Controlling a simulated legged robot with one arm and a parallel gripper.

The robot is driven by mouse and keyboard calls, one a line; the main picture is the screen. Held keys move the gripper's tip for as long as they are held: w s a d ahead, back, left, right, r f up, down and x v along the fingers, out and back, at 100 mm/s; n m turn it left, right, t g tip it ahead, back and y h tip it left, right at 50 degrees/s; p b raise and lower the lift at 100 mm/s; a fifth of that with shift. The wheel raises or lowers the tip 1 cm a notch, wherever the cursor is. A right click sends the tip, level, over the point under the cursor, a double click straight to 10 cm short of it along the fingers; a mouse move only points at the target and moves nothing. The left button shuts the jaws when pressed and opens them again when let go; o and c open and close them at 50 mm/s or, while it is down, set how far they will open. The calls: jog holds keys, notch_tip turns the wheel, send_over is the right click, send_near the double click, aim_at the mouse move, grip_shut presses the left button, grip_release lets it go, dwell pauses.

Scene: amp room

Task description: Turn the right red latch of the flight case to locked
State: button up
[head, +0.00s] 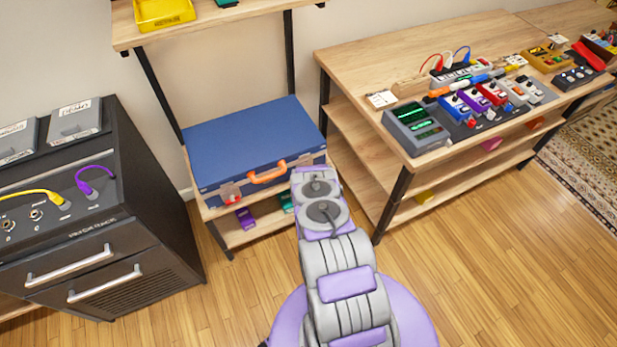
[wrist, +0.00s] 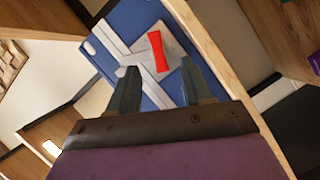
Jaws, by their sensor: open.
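The blue flight case (head: 255,143) lies on a low wooden shelf, with an orange handle (head: 268,175) on its front. Its left red latch (head: 230,193) shows in the head view. My arm covers the right end of the case front there, and the right latch is hidden. In the wrist view a red latch (wrist: 160,52) sits on a pale metal plate against the blue case (wrist: 118,30), its long side nearly upright in the picture. My gripper (wrist: 160,72) is open and empty. The latch appears just beyond and between its two fingertips, with no clear contact visible.
A black amp cabinet (head: 100,240) stands left of the shelf. A wooden table (head: 415,80) with pedals and cables stands to the right. Small purple and teal boxes lie on the shelf below the case. The wooden floor (head: 480,280) at front right is clear.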

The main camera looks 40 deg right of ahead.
jog(key=p+v, duration=0.1)
jog(key=v, duration=0.9)
jog(key=shift+s+a, duration=0.15)
jog(key=shift+s, duration=0.15)
jog(key=shift+c, duration=0.3)
